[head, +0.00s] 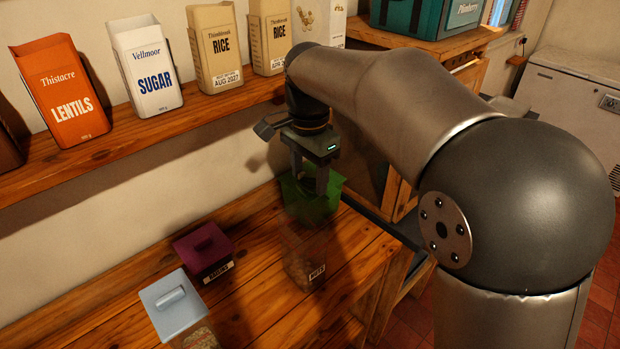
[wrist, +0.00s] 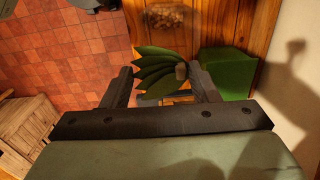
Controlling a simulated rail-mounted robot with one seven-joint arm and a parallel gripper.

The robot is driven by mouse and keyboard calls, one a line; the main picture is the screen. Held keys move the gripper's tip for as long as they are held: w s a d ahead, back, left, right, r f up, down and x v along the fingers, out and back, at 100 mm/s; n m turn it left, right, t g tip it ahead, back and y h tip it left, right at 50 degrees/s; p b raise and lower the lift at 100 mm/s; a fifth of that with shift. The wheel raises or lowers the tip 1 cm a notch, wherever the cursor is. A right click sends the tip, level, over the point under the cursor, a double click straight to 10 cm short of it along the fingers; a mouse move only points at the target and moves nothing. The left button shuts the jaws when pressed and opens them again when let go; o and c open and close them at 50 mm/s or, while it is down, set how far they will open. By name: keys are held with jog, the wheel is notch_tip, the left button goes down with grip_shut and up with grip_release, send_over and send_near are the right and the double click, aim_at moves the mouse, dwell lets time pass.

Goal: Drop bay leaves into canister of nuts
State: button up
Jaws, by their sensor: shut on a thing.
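The bay leaves (wrist: 153,72) are a fan of green leaves bunched at a pale stem end. My gripper (wrist: 162,74) is shut on that end; in the head view it (head: 309,186) points down, beyond the nuts canister and higher. The canister of nuts (head: 303,255) is clear, with brown contents and a NUTS label, and stands on the lower wooden counter. Its top appears uncovered in the wrist view (wrist: 184,18), ahead of the leaves, cut by the frame edge. A green square piece, apparently a lid (wrist: 224,73), rests beside it near the wall. In the head view, the leaves are hard to separate from this green.
A purple-lidded raisins canister (head: 203,252) and a blue-lidded canister (head: 174,303) stand left of the nuts. The upper shelf (head: 150,125) holds lentils, sugar and rice boxes. The counter's right edge drops to a tiled floor (wrist: 70,60).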

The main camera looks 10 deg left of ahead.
notch_tip(320, 180, down, 6)
jog(key=b, duration=0.3)
jog(key=shift+r+b, duration=0.15)
jog(key=shift+b, duration=0.25)
jog(key=o, duration=1)
